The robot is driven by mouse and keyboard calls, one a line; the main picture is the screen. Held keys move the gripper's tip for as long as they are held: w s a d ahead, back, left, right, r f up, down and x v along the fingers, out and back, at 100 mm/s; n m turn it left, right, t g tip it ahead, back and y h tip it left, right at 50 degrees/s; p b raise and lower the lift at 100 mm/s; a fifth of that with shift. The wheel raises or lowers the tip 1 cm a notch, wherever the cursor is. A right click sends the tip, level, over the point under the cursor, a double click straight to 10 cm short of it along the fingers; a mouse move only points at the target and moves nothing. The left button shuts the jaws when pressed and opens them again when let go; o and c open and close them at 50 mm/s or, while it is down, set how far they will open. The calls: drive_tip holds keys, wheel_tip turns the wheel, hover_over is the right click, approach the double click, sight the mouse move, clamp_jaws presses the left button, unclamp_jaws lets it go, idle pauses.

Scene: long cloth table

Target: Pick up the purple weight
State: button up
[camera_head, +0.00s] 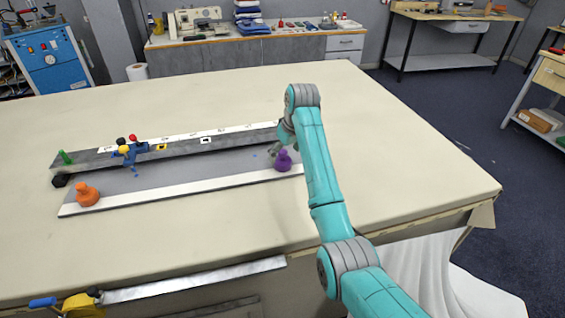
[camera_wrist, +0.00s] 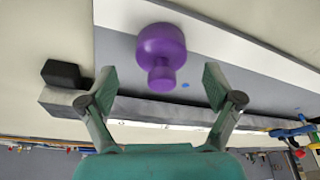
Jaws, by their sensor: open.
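The purple weight (camera_head: 283,161) is a rounded body with a smaller knob on top. In the wrist view the weight (camera_wrist: 161,47) is at the upper middle, just beyond and between the fingertips. My gripper (camera_wrist: 160,80) is open and empty, with a finger on each side of the knob's line. I cannot tell from the wrist view whether a finger touches it. In the head view my arm hides most of the gripper (camera_head: 275,149), which is close beside the weight.
A black block (camera_wrist: 61,74) lies by the bar's end. The table's right side is clear.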

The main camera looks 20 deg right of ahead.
drive_tip(key=shift+x, duration=1.5)
drive_tip(key=shift+a, duration=0.1)
drive_tip(key=shift+w+r, duration=0.1)
drive_tip(key=shift+r, duration=0.05)
clamp_jaws()
